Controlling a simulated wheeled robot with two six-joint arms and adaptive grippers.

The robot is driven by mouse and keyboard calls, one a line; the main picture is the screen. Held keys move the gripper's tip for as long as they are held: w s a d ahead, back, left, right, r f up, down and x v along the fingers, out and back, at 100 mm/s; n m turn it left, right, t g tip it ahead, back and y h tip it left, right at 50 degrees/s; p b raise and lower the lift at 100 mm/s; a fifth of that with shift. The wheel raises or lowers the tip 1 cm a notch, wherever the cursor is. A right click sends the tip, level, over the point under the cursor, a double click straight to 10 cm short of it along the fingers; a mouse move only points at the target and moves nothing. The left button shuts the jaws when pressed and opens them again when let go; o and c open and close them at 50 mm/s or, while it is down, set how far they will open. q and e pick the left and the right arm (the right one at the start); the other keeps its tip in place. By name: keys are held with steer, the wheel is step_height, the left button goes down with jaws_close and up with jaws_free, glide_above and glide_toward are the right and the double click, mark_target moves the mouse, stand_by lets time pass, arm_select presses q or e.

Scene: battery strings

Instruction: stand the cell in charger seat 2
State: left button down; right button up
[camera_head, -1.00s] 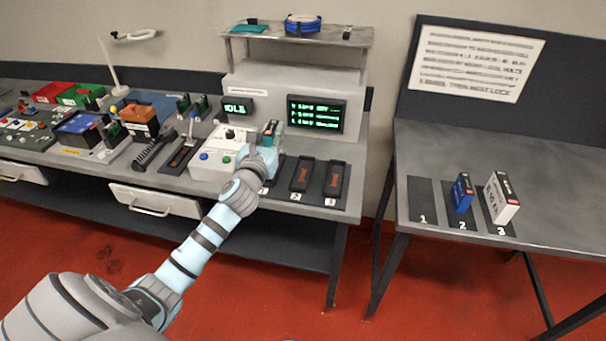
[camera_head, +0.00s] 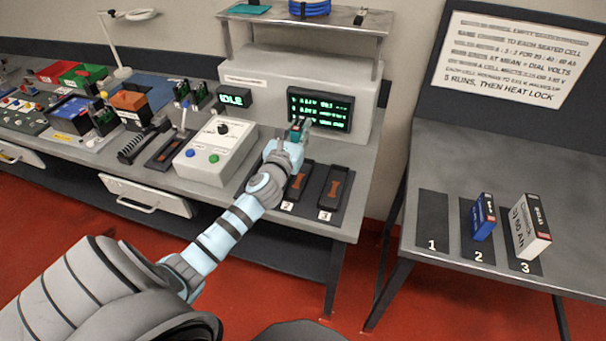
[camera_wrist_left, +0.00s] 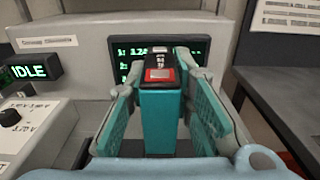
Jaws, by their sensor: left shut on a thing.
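My left gripper (camera_head: 290,140) is shut on a teal cell with a dark top and a red label (camera_head: 297,130). In the left wrist view the cell (camera_wrist_left: 160,110) stands upright between the two finger pads of the gripper (camera_wrist_left: 165,100). The charger's dark seats are on the bench front. Seat 2 (camera_head: 301,188) is partly behind my forearm and gripper. Seat 3 (camera_head: 336,187) is empty, with an orange-brown strip inside. Seat 1 is hidden by my arm. The cell appears held above the seats' far end; its bottom is hidden. My right gripper is not in view.
A charger display (camera_head: 319,110) with green text stands behind the cell. A control box (camera_head: 215,153) with a dial and buttons is left of the seats. The right table (camera_head: 480,170) has numbered pads with a blue cell (camera_head: 483,217) and a white cell (camera_head: 530,227).

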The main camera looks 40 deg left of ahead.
arm_select(q)
step_height(320, 180, down, 7)
steer(key=s+b, duration=0.2)
steer(key=b, duration=0.6)
glide_above(299, 180)
step_height(299, 180, down, 6)
steer(key=shift+f, duration=0.5)
steer(key=shift+s+r, duration=0.2)
steer(key=shift+r, duration=0.15)
steer(key=shift+f, duration=0.25)
steer(key=c, duration=1.4)
jaws_free()
steer(key=shift+w, duration=0.1)
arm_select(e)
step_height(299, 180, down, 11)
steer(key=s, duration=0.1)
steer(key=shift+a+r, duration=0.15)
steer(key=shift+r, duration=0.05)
arm_select(q)
steer(key=shift+r, duration=0.15)
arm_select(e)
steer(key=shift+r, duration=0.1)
